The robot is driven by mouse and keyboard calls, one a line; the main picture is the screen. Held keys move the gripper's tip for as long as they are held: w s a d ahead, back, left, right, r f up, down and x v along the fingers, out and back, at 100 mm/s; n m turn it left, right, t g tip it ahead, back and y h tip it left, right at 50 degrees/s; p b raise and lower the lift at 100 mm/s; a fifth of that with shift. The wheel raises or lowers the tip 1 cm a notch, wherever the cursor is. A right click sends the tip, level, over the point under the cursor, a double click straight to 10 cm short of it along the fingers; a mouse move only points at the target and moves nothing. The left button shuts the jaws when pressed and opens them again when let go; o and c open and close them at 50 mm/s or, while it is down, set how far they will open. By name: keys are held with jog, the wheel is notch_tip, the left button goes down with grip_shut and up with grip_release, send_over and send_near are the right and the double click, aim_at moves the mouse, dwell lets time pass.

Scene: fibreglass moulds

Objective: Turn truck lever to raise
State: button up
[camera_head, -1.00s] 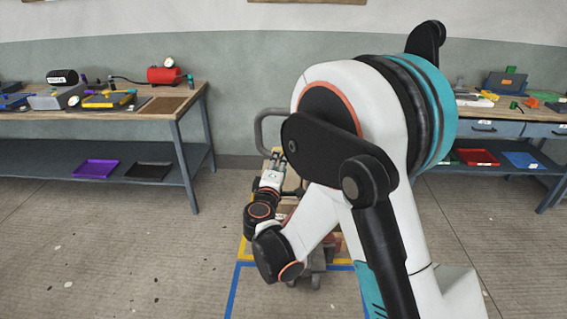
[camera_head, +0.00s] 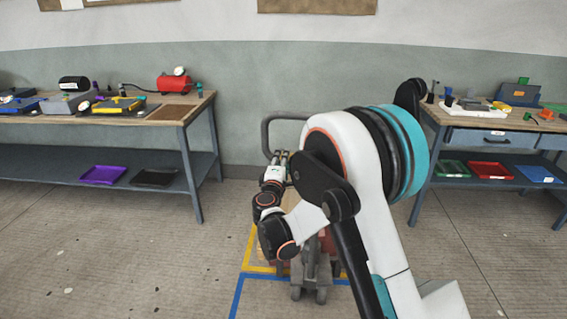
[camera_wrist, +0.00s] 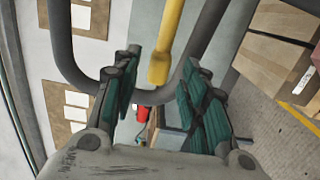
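The truck's dark grey loop handle (camera_head: 266,135) rises behind my gripper in the head view. In the wrist view the same loop handle (camera_wrist: 62,45) curves around a yellow lever (camera_wrist: 170,35). The lever's rounded end lies between the lines of my two green-padded fingers, with space on both sides. I cannot tell whether it is deep enough to be between the pads. My gripper (camera_wrist: 160,85) is open and empty. It also shows in the head view (camera_head: 276,158), close to the handle. My arm hides much of the truck (camera_head: 311,280).
Brown boxes (camera_wrist: 282,40) stand at the right in the wrist view. A workbench (camera_head: 180,112) stands at the left and another (camera_head: 432,112) at the right. Yellow and blue floor lines (camera_head: 236,295) surround the truck. The floor at left is clear.

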jog(key=shift+w+d, duration=0.2)
jog(key=shift+w, duration=0.95)
grip_shut()
notch_tip(320, 180, down, 6)
jog(key=d+n, duration=0.1)
jog(key=n, duration=0.4)
jog(key=shift+s+d+n, duration=0.15)
jog(key=shift+d+n, duration=0.1)
jog(key=shift+n, duration=0.15)
